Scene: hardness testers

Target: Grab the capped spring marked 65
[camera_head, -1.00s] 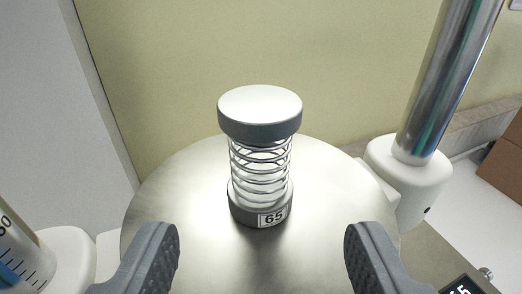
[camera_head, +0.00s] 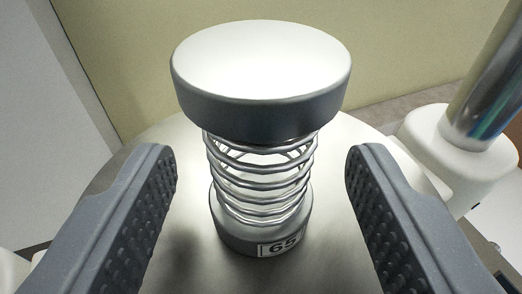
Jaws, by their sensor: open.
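The capped spring marked 65 (camera_head: 262,165) stands upright on a round metal plate (camera_head: 345,265). It has a wide grey cap on top, bare wire coils in the middle and a grey base with a white 65 label at the front. My gripper (camera_head: 261,170) is open, with one grey, studded finger to the left of the coils and one to the right. The fingertips are below the cap in the picture, with a clear gap on both sides. Neither finger touches the spring.
A shiny metal column (camera_head: 492,85) rises from a white mount (camera_head: 455,150) on the right. A yellowish wall (camera_head: 400,50) stands behind, and a grey panel (camera_head: 40,110) is at the left. The plate around the spring is clear.

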